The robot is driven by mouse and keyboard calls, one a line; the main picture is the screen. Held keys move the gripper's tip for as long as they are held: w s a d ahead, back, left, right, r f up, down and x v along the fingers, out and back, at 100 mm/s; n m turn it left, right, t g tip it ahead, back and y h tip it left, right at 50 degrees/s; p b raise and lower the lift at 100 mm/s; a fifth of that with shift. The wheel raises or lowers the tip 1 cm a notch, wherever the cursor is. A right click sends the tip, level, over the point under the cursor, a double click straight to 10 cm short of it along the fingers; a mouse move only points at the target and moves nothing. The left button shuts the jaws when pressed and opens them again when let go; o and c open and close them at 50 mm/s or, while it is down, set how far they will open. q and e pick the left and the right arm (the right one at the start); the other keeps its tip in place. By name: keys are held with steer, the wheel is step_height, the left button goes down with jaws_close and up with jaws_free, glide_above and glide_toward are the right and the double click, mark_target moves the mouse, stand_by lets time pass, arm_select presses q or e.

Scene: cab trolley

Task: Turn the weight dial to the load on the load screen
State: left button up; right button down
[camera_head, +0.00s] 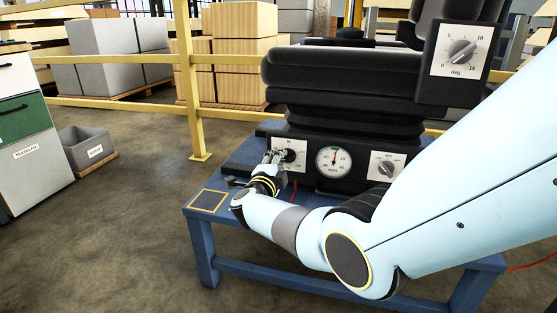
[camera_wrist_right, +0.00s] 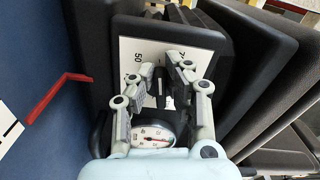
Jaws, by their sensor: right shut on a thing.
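The weight dial's white plate (camera_head: 297,146) is on the left of the seat base's front panel, its knob mostly hidden by my right gripper. My right gripper (camera_head: 279,155) is at this plate. In the right wrist view, my right gripper (camera_wrist_right: 165,76) has its fingers closed around the dark knob (camera_wrist_right: 160,92), in front of the white plate (camera_wrist_right: 133,50) marked 50. The exact dial setting is hidden. No load screen can be made out. My left gripper is not in view.
A round gauge (camera_head: 333,161) and another knob (camera_head: 387,167) sit right of the dial. A "deg" dial (camera_head: 461,51) is on the seat's upper side. The seat stands on a blue bench (camera_head: 225,203). A grey bin (camera_head: 88,146) and yellow rail (camera_head: 187,80) are beyond.

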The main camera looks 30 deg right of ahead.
steer(key=shift+f, duration=0.15)
steer(key=c, duration=1.4)
jaws_free()
steer(key=shift+o, duration=0.2)
steer(key=shift+a, duration=0.1)
steer(key=v, duration=1.2)
